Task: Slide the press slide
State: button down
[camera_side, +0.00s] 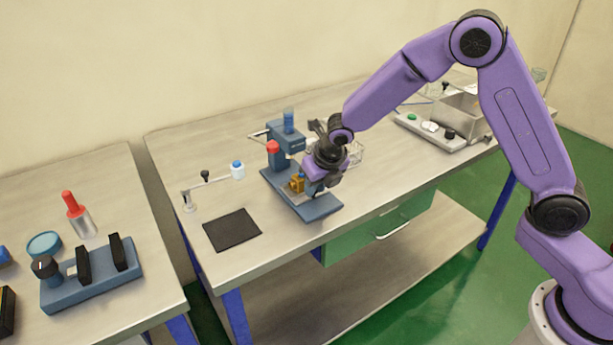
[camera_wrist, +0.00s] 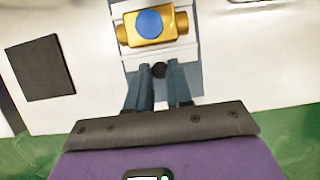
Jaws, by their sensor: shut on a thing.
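The press (camera_side: 286,137) is blue-grey, with a long flat base and a red-topped part at its left, on the middle bench. A dark round knob (camera_wrist: 158,70) stands at the near side of the slide. My gripper (camera_wrist: 158,73) is shut on this knob, one finger on each side. In the side view my gripper (camera_side: 309,188) is low over the base's front part and hides some of the slide.
A dark square mat (camera_side: 232,230) lies left of the press. A jointed arm with a blue-topped piece (camera_side: 238,170) stands behind the mat. A clear container is partly hidden behind my wrist. A metal station (camera_side: 455,115) stands at the bench's right end.

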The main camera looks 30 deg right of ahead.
jog(key=shift+s, duration=2.75)
jog(key=c, duration=1)
grip_release()
jog(key=shift+r, duration=0.3)
jog(key=v, duration=1.6)
jog(key=shift+s+r, duration=0.15)
jog(key=shift+r, duration=0.25)
